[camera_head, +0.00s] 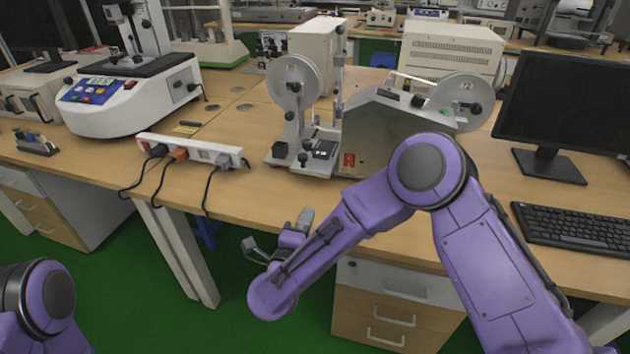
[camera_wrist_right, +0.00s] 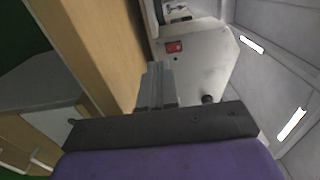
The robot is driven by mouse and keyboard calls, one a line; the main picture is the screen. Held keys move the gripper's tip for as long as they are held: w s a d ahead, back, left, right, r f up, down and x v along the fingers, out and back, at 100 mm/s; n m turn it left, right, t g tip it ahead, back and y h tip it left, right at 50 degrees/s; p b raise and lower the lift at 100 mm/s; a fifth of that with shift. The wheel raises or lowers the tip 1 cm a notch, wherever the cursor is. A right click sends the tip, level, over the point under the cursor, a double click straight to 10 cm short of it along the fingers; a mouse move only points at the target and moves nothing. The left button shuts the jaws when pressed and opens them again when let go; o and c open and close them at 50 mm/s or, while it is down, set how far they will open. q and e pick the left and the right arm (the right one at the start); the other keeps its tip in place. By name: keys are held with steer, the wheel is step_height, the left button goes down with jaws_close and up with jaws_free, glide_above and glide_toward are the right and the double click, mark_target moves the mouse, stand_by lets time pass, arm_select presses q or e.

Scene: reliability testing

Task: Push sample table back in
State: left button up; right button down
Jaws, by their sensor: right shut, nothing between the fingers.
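The reel machine (camera_head: 375,130) stands at the desk's front edge, with a grey body, a red switch and two white reels. A small flat platform with a dark pad, seemingly the sample table (camera_head: 318,152), sits at its left side, below the left reel. My right gripper (camera_head: 303,217) is shut and empty, in front of and below the platform, apart from it. In the right wrist view its closed fingers (camera_wrist_right: 155,88) point toward the machine's side panel with the red switch (camera_wrist_right: 174,46). My left gripper is out of view; only part of that arm shows.
A white power strip (camera_head: 195,150) with plugged cables lies left of the machine along the wooden desk's (camera_head: 250,190) front edge. A white tester (camera_head: 130,95) stands farther left. A monitor (camera_head: 565,100) and keyboard (camera_head: 575,228) are at right. Drawers (camera_head: 395,315) hang below the desktop.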

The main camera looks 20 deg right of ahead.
mark_target(325, 175)
steer(key=x, duration=0.7)
steer(key=p+x, duration=0.1)
steer(key=x, duration=0.6)
steer(key=shift+w+f, duration=0.2)
steer(key=shift+w, duration=0.1)
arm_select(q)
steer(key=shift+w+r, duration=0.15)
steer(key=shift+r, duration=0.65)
arm_select(e)
steer(key=shift+d, duration=0.15)
